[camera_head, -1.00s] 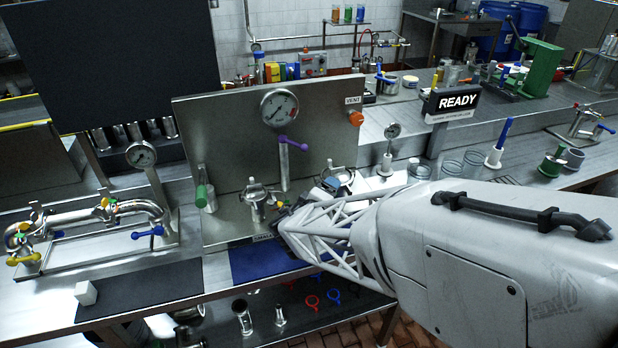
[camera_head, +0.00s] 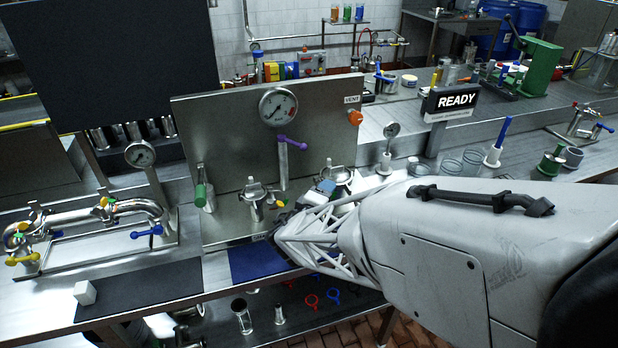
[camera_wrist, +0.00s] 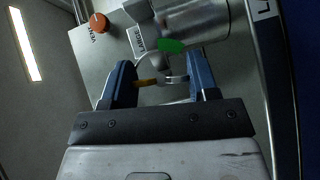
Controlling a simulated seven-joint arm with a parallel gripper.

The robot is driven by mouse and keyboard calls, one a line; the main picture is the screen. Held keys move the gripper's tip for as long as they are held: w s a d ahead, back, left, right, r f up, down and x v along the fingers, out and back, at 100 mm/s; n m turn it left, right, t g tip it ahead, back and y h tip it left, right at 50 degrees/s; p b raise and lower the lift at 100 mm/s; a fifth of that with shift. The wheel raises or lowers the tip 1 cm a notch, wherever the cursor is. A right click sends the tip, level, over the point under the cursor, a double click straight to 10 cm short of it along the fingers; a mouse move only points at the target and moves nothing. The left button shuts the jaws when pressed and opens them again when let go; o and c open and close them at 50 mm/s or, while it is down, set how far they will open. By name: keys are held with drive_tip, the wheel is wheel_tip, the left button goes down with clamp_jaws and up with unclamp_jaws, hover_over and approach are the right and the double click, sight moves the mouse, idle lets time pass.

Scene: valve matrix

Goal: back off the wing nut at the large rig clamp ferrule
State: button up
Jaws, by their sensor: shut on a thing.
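In the wrist view the large clamp ferrule (camera_wrist: 195,22) is a shiny steel cylinder beside a "LARGE" label (camera_wrist: 138,40). A green tab (camera_wrist: 171,46) sits against it. The wing nut (camera_wrist: 174,79), with a grey part and a yellow tab (camera_wrist: 145,82), lies between the two blue fingers of my gripper (camera_wrist: 161,66). My gripper is shut on it, with the fingers at either side. In the head view the large ferrule (camera_head: 340,175) shows behind my white lattice wrist. The wing nut and fingertips are mostly hidden there.
A second clamped ferrule (camera_head: 254,196) stands left on the steel panel (camera_head: 225,130). A purple-handled valve (camera_head: 290,140), a gauge (camera_head: 278,106) and an orange VENT knob (camera_head: 355,118) are close by. A blue mat (camera_head: 250,263) lies in front.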

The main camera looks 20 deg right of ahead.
drive_tip(key=shift+n, duration=0.3)
drive_tip(key=o, duration=0.9)
drive_tip(key=shift+s+a, duration=0.1)
drive_tip(key=shift+a, duration=0.05)
drive_tip(key=shift+v, duration=3.7)
drive_tip(key=shift+f, duration=0.15)
